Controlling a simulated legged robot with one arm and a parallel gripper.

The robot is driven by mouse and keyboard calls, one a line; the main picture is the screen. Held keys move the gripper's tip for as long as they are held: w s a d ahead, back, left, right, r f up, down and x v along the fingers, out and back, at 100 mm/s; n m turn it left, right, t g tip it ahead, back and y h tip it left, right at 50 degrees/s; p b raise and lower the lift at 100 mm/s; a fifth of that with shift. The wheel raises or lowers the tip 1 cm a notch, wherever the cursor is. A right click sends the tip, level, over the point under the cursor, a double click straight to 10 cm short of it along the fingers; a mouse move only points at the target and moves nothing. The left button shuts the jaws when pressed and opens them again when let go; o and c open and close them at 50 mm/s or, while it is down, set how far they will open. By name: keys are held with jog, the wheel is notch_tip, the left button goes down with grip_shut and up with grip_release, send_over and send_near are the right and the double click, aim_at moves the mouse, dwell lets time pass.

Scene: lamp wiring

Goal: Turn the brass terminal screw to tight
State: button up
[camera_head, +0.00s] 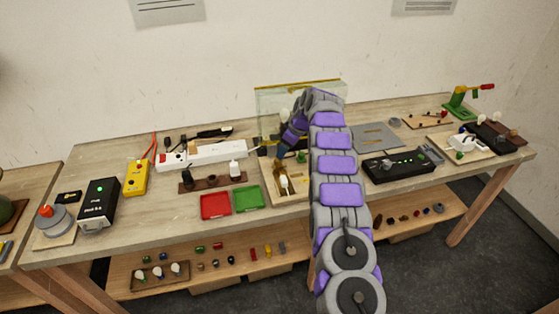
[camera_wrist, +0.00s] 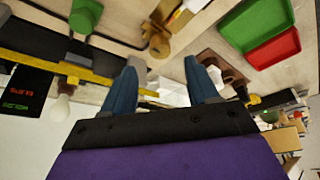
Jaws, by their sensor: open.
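My gripper (camera_wrist: 166,68) is open, with its two blue, grey-tipped fingers apart and nothing held between them. In the wrist view a brass piece with a rounded knob-like end (camera_wrist: 159,46) lies beyond the fingertips, a little nearer the left finger; I take it for the terminal screw. The gripper appears apart from it. I cannot tell how far the screw is turned. In the head view my gripper (camera_head: 283,150) hangs over the back of a light wooden board (camera_head: 291,197) that carries a white fitting (camera_head: 284,181). The arm partly covers this board, and the screw is not clear there.
A red tray (camera_head: 215,206) and a green tray (camera_head: 247,199) lie left of the board. A white power strip (camera_head: 205,154) lies behind them. A clear panel with a yellow top edge (camera_head: 268,96) stands behind the gripper. A black box (camera_head: 398,165) lies right of the arm.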

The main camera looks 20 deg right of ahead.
aim_at(278, 160)
jog(key=x, duration=0.6)
jog(key=shift+w+a+f+b, duration=0.15)
jog(key=shift+f+b, duration=0.05)
jog(key=shift+b, duration=0.2)
jog(key=shift+c, duration=0.4)
jog(key=c, duration=1)
jog(key=shift+o, duration=0.2)
